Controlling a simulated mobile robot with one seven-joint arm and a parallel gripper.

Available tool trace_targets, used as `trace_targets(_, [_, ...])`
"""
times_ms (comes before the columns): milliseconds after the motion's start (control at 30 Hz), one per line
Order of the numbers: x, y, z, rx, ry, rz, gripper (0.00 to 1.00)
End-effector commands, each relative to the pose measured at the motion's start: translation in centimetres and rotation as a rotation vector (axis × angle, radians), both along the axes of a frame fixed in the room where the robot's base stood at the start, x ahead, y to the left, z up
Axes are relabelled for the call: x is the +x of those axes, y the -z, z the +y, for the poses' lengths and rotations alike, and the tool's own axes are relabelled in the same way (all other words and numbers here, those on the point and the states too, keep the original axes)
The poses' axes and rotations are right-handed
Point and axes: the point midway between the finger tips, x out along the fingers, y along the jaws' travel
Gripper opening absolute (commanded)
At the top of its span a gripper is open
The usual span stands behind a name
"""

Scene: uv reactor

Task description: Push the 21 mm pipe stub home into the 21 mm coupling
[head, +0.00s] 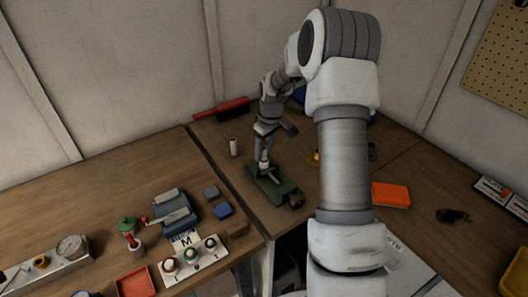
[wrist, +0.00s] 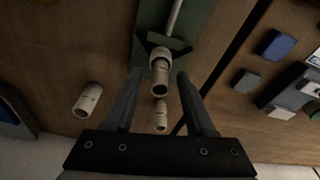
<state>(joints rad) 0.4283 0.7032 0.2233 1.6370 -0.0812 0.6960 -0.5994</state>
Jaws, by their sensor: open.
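In the wrist view a pale grey collar, which looks like the coupling (wrist: 160,54), sits in the green fixture (wrist: 196,30). A short tube with a dark open end, apparently the pipe stub (wrist: 160,76), sticks out of it toward the camera. How deep it sits cannot be told. My gripper (wrist: 160,76) is open, one finger on each side of the tube, with gaps showing. In the head view my gripper (head: 262,168) is over the green fixture (head: 284,190) and hides most of the joint.
Two more pale tubes show in the wrist view, one at left (wrist: 87,100) and one below the joint (wrist: 160,115). A blue block (head: 223,210) and a grey block (head: 211,192) lie left of the fixture. An orange tray (head: 391,194) lies to the right.

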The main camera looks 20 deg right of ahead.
Motion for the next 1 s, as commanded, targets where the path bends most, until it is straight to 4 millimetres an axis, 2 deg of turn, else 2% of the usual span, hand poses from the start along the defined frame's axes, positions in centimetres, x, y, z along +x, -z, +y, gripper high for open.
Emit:
trace_targets(400, [-1.2,-8.6,-0.5,-0.002,0.0,-0.004,0.55])
trace_targets(667, [-1.7,-11.2,-0.5,-0.002,0.0,-0.002,0.55])
trace_targets(867, [-3.6,-14.4,1.4,-0.032,0.024,-0.025,0.55])
trace_targets(1000, [-6.4,-17.5,3.5,-0.058,0.062,-0.055,0.55])
